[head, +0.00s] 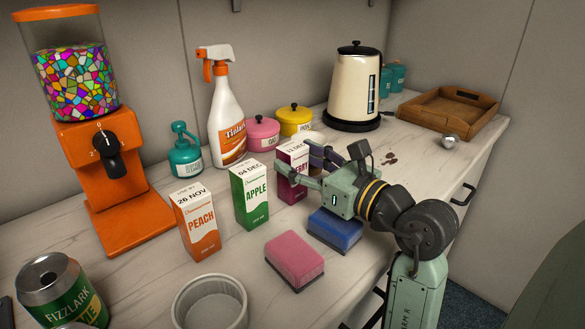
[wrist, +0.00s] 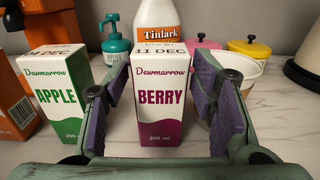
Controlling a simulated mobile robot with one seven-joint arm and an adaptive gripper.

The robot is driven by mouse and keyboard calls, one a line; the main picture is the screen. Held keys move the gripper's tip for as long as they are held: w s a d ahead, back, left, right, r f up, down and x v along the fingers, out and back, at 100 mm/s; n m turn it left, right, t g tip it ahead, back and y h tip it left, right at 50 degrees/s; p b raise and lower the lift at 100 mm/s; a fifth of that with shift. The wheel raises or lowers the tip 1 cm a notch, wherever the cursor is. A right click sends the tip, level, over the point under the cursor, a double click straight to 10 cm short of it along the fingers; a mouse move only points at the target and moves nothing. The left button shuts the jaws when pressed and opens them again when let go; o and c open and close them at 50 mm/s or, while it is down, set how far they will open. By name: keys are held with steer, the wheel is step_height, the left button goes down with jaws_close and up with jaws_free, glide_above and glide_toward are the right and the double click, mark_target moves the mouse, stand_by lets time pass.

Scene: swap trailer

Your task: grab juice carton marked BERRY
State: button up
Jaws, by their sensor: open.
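The BERRY juice carton (head: 287,181) stands upright on the counter, white and magenta, partly hidden by my gripper in the head view. In the wrist view the carton (wrist: 160,98) faces me, with its label fully readable, and stands between the two fingers. My gripper (head: 314,166) is open; its purple-padded fingers (wrist: 162,100) lie to the left and right of the carton, with a visible gap on each side. The APPLE carton (head: 250,194) stands to the left of it, and the PEACH carton (head: 195,222) farther left.
A blue sponge (head: 335,231) lies under my gripper, with a pink sponge (head: 294,262) to its left. A spray bottle (head: 226,115) and pink (head: 262,134) and yellow (head: 294,120) pots stand behind the cartons. A pale cup (wrist: 238,70) stands close behind the right finger.

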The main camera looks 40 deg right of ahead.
steer(key=shift+w, duration=0.4)
steer(key=shift+c, duration=0.2)
steer(key=c, duration=1)
steer(key=shift+c, duration=0.2)
